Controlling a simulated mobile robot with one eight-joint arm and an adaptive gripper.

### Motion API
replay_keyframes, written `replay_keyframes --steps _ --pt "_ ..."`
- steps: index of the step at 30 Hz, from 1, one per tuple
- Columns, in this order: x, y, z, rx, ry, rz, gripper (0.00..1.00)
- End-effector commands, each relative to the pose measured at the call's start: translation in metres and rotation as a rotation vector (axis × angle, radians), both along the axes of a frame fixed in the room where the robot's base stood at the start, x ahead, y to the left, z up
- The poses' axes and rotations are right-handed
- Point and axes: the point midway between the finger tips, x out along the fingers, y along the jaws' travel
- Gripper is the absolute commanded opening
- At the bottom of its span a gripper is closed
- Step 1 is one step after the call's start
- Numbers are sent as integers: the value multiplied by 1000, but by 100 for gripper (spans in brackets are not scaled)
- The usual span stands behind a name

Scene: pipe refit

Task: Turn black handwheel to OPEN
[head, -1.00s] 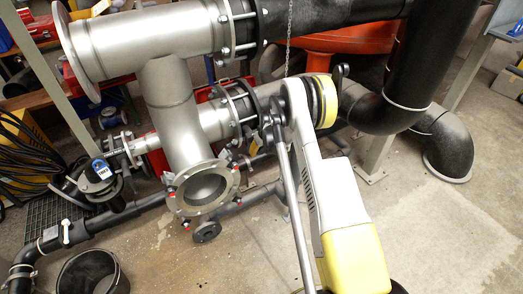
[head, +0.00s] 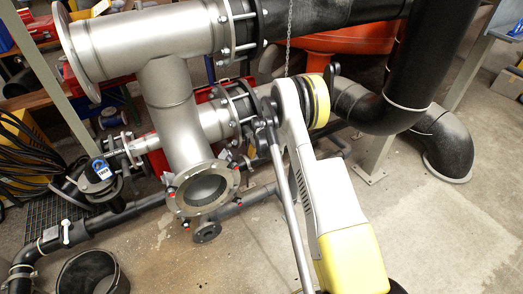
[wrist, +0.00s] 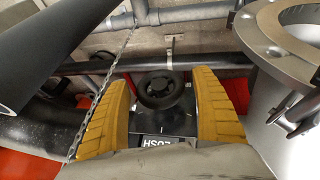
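The black handwheel (wrist: 160,91) shows in the wrist view, in front of a dark plate with a partly hidden white-lettered label (wrist: 160,141). My gripper (wrist: 161,84) has its two yellow ribbed fingers spread, one on each side of the wheel. Gaps show between both fingers and the wheel rim, so it is open and not gripping. The label's lettering is cut off by a grey shape at the bottom, and I cannot read the wheel's position. In the head view my arm hides the gripper, and I cannot make out the handwheel for sure.
A metal flange (wrist: 272,40) stands close on the right in the wrist view. A hanging chain (wrist: 101,92) and a thick black pipe (wrist: 68,48) are on the left. In the head view, an open flanged steel pipe (head: 203,190) stands left of my arm; clear floor (head: 440,230) lies right.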

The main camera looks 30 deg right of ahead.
Motion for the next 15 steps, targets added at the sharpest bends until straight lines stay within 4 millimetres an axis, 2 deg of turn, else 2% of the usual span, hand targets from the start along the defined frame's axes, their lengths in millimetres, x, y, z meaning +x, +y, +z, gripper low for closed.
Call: replay_keyframes --steps 5,8,15 --pt "-1 0 2 0 0 0 76" --pt "-4 2 11 0 0 0 76" --pt "-24 11 56 0 0 0 76"
